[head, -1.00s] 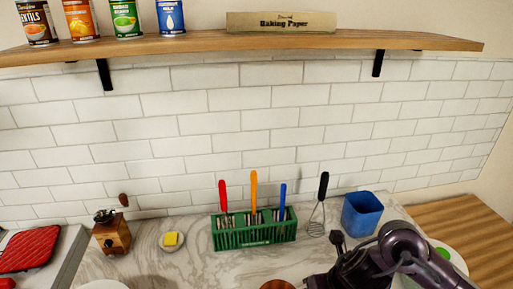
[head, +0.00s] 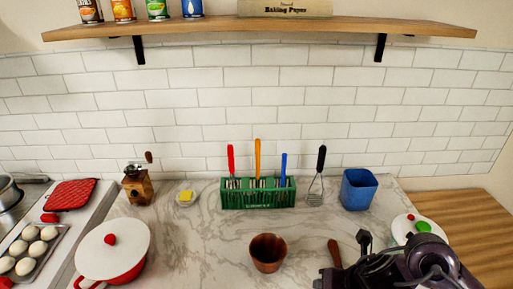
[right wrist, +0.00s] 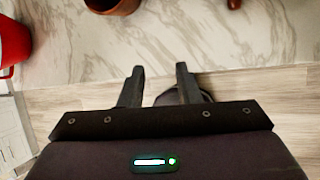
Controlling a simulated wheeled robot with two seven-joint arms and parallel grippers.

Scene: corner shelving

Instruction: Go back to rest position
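My right gripper (right wrist: 160,84) shows in the right wrist view with its two fingers apart and nothing between them. Beyond the fingertips are the counter's front edge and the wood floor. In the head view my right arm (head: 405,265) comes in at the lower right, in front of the counter. My left gripper is in neither current view.
The marble counter (head: 200,240) holds a brown cup (head: 267,254), a green utensil rack (head: 258,197), a blue container (head: 359,189) and a wooden grinder (head: 137,187). A red pot with a white lid (head: 113,249) stands left. A shelf (head: 270,27) hangs above.

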